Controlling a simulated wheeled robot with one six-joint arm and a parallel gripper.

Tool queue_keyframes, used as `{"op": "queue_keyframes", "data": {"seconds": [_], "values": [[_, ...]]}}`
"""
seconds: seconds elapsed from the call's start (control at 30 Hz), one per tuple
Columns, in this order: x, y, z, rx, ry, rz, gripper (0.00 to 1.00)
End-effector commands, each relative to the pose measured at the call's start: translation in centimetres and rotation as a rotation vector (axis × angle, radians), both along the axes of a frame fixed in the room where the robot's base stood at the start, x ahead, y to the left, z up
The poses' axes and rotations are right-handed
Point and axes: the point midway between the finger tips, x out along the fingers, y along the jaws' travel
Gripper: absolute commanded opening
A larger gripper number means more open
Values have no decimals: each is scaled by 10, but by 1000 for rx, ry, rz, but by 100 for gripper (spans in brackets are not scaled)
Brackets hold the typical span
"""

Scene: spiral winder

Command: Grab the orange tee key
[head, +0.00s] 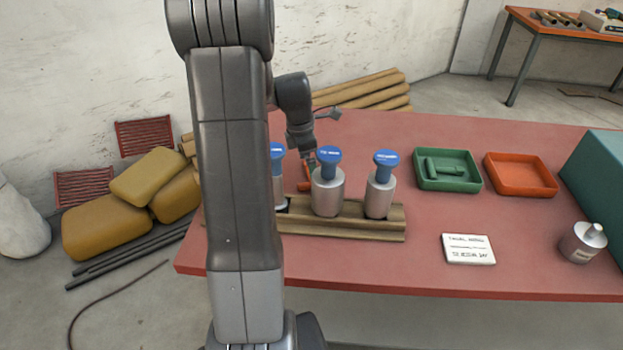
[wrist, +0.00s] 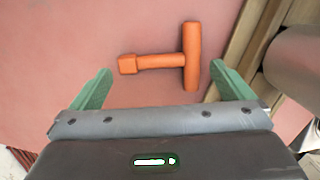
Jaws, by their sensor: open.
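The orange tee key (wrist: 160,62) lies on the red table in the wrist view, its crossbar to the right and its shaft running left to a square end. In the head view only a small orange part (head: 305,186) shows behind the silver cylinders. My gripper (wrist: 153,84) is open, with its green fingers apart and the key just beyond the fingertips, between them in the picture. Nothing is held. In the head view my arm reaches behind the cylinders, and the fingers are mostly hidden.
Silver cylinders with blue tops (head: 327,190) stand in a wooden rack (head: 355,226) close to the key. A green tray (head: 474,184) holding green pieces and an orange tray (head: 549,190) are to the right. A white card (head: 468,249) and a silver weight (head: 583,243) lie near the front.

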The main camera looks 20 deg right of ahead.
Motion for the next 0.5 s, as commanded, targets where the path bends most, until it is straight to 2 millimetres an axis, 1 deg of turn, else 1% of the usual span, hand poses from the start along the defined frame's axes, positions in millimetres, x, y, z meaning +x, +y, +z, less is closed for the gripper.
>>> {"op": "queue_keyframes", "data": {"seconds": [0.03,0.1,0.2,0.3,0.47,0.5], "values": [[0,0,-10,2,4,1,100],[0,-1,-20,0,3,1,100],[0,-3,-30,0,2,0,100],[0,-3,-33,0,0,0,100],[0,-3,-33,0,-1,0,100],[0,-3,-33,0,-1,0,98]]}}
